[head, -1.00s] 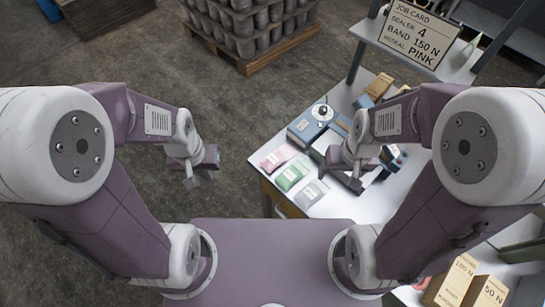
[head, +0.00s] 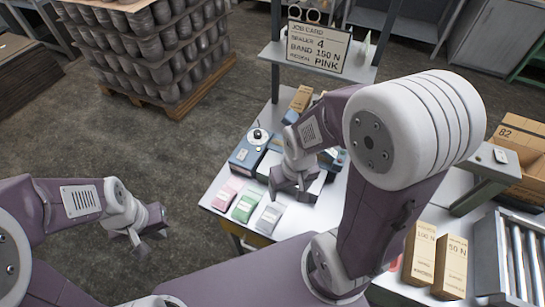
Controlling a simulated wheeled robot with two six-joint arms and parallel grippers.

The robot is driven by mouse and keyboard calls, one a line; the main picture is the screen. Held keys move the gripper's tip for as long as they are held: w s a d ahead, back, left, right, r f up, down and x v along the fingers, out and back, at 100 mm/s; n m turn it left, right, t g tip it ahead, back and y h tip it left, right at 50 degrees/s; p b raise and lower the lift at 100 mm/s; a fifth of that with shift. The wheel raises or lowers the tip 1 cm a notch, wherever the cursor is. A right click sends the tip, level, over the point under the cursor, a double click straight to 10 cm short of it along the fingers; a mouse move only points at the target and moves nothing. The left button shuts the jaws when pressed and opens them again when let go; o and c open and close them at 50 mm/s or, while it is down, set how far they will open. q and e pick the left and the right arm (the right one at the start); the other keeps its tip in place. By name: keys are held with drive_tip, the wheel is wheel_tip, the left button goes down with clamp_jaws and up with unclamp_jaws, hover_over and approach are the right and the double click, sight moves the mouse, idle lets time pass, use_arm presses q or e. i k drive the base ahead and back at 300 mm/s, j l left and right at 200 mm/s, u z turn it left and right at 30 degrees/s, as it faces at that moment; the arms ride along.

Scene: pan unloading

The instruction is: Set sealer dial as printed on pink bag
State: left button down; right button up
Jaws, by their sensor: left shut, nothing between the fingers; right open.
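The blue sealer (head: 243,158) stands on the white table, with a white round dial (head: 257,136) and dark knob on top. The dial's setting is too small to read. The pink bag (head: 226,191) lies flat in front of the sealer; a pale label shows on it, but its print is unreadable. My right gripper (head: 292,197) is open above the table, right of the bags, and hides part of what stands behind it. My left gripper (head: 140,247) is shut and empty over the floor, left of the table and apart from everything.
A green bag (head: 246,206) and a grey bag (head: 269,217) lie right of the pink one. The job card (head: 318,48) reads sealer 4, band 150 N, reseal pink. Boxes marked 100 N (head: 422,258) and 50 N (head: 452,266) stand at right. A loaded pallet (head: 170,102) stands behind.

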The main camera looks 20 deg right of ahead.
sight(257, 134)
drive_tip(key=i+j+z, duration=0.1)
drive_tip(key=j, duration=0.2)
drive_tip(key=i+j+z, duration=0.25)
drive_tip(key=j, duration=0.35)
drive_tip(key=i+j+z, duration=0.1)
drive_tip(key=j, duration=0.2)
drive_tip(key=i, duration=0.05)
